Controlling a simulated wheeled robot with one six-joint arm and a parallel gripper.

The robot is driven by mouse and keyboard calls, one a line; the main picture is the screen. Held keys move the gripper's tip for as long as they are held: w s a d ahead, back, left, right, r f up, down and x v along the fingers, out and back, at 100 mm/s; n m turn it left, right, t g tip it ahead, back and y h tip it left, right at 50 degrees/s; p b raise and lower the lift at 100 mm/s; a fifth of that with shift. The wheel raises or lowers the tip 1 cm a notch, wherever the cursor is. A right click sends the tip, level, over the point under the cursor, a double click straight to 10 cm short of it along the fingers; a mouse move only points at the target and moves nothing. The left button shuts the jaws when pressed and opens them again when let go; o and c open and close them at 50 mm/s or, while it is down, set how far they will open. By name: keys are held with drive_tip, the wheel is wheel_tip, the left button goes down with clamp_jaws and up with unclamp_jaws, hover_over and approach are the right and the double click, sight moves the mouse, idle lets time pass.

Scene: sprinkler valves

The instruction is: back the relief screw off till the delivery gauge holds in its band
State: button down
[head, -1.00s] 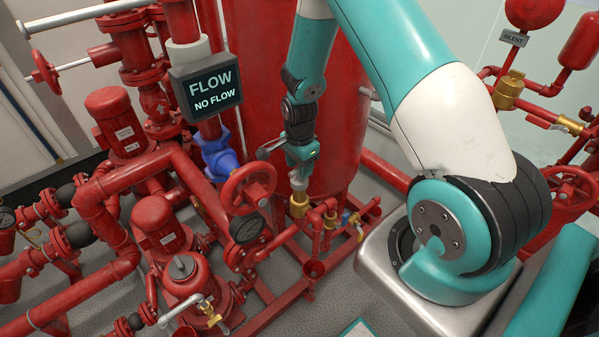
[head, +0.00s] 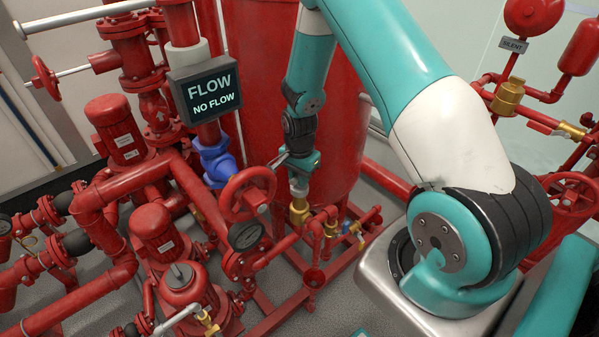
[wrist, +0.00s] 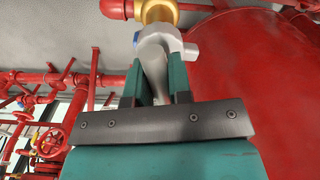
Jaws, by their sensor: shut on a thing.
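The brass body also shows in the head view (head: 299,212), below the gripper.
The red tank (head: 345,110) rises close behind my gripper. A red handwheel (head: 248,192) and blue valve (head: 214,160) are to the left. A sign (head: 208,92) reads FLOW and NO FLOW; another (head: 513,45) reads SILENT. Red pipes crowd the left.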

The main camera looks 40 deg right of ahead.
drive_tip(key=shift+n, duration=1.1)
drive_tip(key=c, duration=1.5)
unclamp_jaws()
drive_tip(key=shift+n, duration=0.7)
drive_tip(key=o, duration=0.5)
drive_tip(key=shift+r, duration=0.1)
wheel_tip(320, 180, up, 7)
drive_tip(key=p, duration=0.5)
drive_tip(key=shift+p, duration=0.3)
